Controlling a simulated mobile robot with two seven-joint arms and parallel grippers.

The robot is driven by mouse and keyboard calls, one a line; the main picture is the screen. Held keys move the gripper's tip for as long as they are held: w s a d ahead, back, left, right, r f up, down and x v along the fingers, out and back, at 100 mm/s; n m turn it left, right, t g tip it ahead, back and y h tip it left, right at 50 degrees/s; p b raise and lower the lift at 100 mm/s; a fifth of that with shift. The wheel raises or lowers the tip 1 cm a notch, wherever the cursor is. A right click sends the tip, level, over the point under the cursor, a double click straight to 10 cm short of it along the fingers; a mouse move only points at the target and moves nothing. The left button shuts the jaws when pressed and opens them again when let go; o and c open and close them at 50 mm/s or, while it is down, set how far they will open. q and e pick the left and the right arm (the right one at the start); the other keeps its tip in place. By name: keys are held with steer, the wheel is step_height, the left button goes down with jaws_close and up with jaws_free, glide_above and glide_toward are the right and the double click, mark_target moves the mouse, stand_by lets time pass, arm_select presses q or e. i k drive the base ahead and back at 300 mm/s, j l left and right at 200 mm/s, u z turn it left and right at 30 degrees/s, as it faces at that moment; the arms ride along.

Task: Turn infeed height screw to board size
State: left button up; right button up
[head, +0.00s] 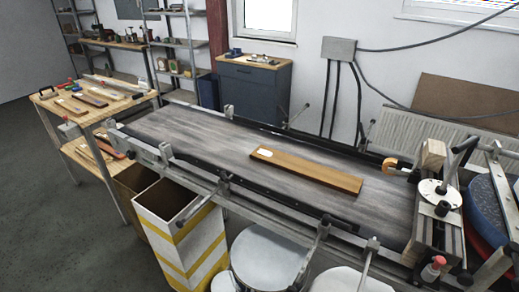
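A flat brown wooden board (307,170) with a white label at its left end lies on the grey conveyor belt (190,133), right of the belt's middle. At the right end of the conveyor stands a wooden block assembly (436,238). A round white disc (428,187) with dark knobs and a black bar sits on top of it. It may be the infeed height screw; I cannot tell for sure. An orange curved piece (390,164) sits just left of it. Neither of my grippers is in view.
A red-capped bottle (433,268) stands at the lower right, by metal rails. Round metal drums (265,258) and a yellow-striped bin (180,238) stand before the conveyor. A wooden table (112,106) with tools is at the left. Rails edge the belt; its left part is clear.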

mark_target(461, 148)
steer(key=z, duration=1.3)
